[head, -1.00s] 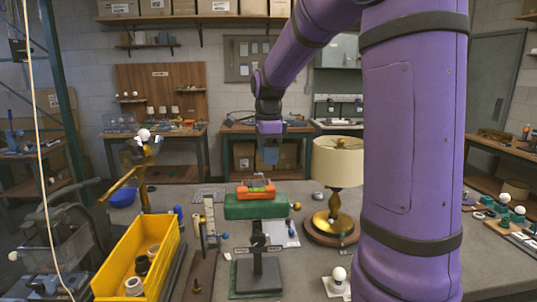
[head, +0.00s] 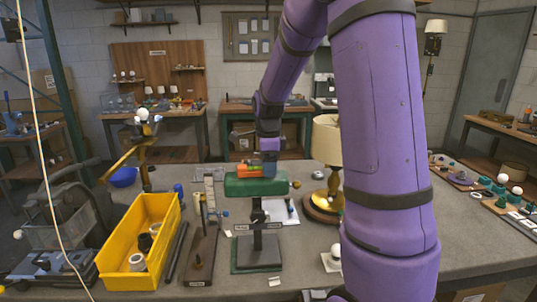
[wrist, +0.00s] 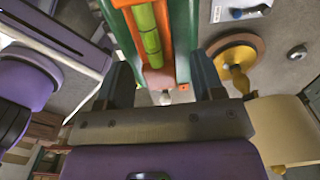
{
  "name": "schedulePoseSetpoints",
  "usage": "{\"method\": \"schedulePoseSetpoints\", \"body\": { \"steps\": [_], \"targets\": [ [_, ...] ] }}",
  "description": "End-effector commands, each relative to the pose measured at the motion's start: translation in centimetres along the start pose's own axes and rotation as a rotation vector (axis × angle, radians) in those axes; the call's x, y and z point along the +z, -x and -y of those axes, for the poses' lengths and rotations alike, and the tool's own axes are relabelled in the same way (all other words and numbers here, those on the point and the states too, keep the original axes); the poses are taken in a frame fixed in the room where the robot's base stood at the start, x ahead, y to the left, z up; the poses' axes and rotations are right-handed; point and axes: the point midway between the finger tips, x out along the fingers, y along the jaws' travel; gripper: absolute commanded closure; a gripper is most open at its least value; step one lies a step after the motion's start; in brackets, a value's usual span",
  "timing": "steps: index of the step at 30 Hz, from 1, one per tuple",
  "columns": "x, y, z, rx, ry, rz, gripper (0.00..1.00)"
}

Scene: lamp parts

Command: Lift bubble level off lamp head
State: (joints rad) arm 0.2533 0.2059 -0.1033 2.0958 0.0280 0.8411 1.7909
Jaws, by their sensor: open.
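The orange bubble level (head: 243,171) lies on top of the green lamp head (head: 257,188), which sits on a dark stand (head: 258,243). In the wrist view the level (wrist: 168,30) shows its long green vial, with the green lamp head (wrist: 186,40) beside and under it. My gripper (head: 268,168) is over the right part of the level in the head view and hides some of it. In the wrist view my gripper (wrist: 160,75) is open, with its two dark fingers apart on either side of the level's near end. I cannot tell whether either finger touches it.
A lamp with a cream shade and brass base (head: 322,205) stands close to the right of the lamp head. A yellow bin (head: 118,260) with several parts stands at the left. A small upright fixture (head: 204,240) is just left of the stand.

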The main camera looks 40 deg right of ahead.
Motion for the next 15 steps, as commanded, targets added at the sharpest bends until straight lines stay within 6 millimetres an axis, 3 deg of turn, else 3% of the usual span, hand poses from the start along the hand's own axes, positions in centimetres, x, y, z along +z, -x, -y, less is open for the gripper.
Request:
{"method": "schedulePoseSetpoints", "body": {
  "steps": [12,15],
  "targets": [
    [0.01,-0.67,-0.01,0.0,0.0,0.0,0.38],
    [0.01,-0.66,-0.01,0.0,0.0,0.0,0.61]
  ]
}}
